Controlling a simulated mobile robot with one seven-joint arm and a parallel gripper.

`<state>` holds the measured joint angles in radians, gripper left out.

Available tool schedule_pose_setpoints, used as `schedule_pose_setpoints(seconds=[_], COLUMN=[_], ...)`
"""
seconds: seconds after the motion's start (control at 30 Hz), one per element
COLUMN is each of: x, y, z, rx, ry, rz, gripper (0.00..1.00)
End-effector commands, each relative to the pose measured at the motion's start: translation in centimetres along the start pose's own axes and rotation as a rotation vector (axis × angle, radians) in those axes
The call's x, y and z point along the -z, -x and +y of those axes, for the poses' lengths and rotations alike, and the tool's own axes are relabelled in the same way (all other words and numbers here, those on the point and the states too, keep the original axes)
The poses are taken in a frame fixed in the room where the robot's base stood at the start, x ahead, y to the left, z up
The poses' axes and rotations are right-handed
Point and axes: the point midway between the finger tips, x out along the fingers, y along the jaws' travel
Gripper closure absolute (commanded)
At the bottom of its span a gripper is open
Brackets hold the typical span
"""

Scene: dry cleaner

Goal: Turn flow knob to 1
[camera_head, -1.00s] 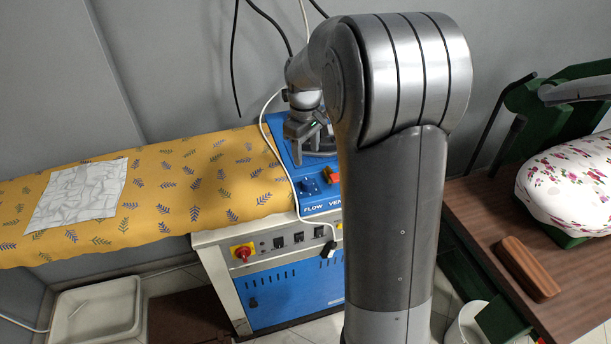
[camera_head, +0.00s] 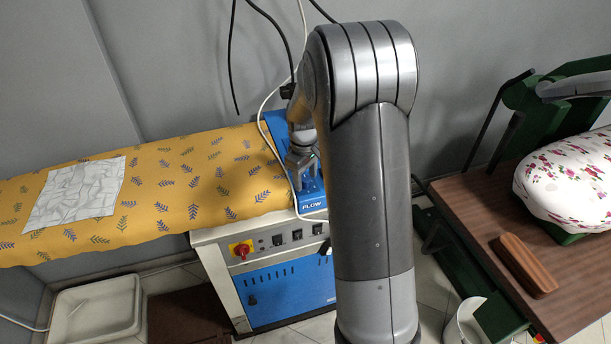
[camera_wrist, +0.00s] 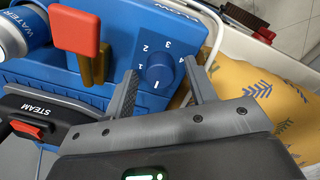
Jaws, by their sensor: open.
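The flow knob (camera_wrist: 160,71) is a round blue dial on the blue top of the machine, with the numbers 1 to 4 printed around its far side in the wrist view. A short white mark shows on its near edge, away from the numbers; I cannot tell a set number from it. My gripper (camera_wrist: 160,68) is open, with one finger on each side of the knob; contact is not clear. In the head view my gripper (camera_head: 301,172) is low over the blue panel beside the FLOW label (camera_head: 312,207) and hides the knob.
A red block-shaped control (camera_wrist: 75,31), a water container (camera_wrist: 20,32) and a black STEAM handle (camera_wrist: 38,112) lie left of the knob in the wrist view. A yellow leaf-patterned board (camera_head: 160,195) adjoins the panel. A white cable (camera_head: 283,165) hangs close to my gripper.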

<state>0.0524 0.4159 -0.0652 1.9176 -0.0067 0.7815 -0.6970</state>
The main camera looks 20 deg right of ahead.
Motion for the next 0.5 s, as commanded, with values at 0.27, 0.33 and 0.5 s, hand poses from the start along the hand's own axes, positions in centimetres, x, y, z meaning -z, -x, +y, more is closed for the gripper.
schedule_pose_setpoints(seconds=[0.27, 0.33, 0.5], x=[-0.02, -0.02, -0.02], y=[0.02, 0.02, 0.03], z=[0.00, 0.00, 0.00], rx=[0.000, 0.000, 0.000], ry=[-0.001, -0.001, -0.001], rz=[0.000, 0.000, 0.000], gripper=[0.58, 0.64, 0.78])
